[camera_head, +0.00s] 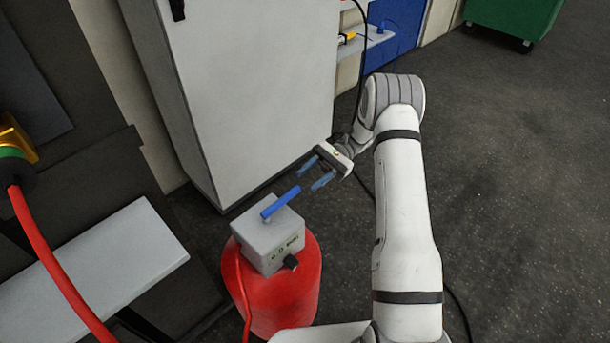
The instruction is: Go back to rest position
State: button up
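My gripper (315,174) is at the end of my white arm, in the middle of the head view. Its two blue-grey fingers are spread apart with nothing visible between them. It is up and to the right of a grey box (266,238) with a blue bar (281,201) on its top. The fingers look close to the bar's right end but apart from it. The box sits on a red drum (291,298).
A tall white cabinet (250,85) stands behind the gripper. At left are a light bench (90,275) and a red hose (55,265). A green bin (513,18) and a blue panel (400,28) are at the back. The dark floor (530,200) at right is clear.

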jog(key=shift+w+d, duration=0.2)
dwell(0.5)
jog(key=s+d+r+n+t+h+p, duration=0.1)
jog(key=s+r+n+t+h+p, duration=0.25)
jog(key=r, duration=0.55)
jog(key=s+r+m+t+h+p, duration=0.1)
jog(key=s+r+t+h+p, duration=0.2)
jog(key=s+r, duration=0.45)
jog(key=s+d+r+n+t+h+p, duration=0.5)
jog(key=s+d+r+t+h+p, duration=0.1)
jog(key=s+r, duration=0.5)
jog(key=shift+s+d+r+t+h, duration=0.2)
jog(key=shift+r+t+h, duration=0.25)
jog(key=shift+r+t, duration=0.55)
jog(key=shift+f, duration=0.1)
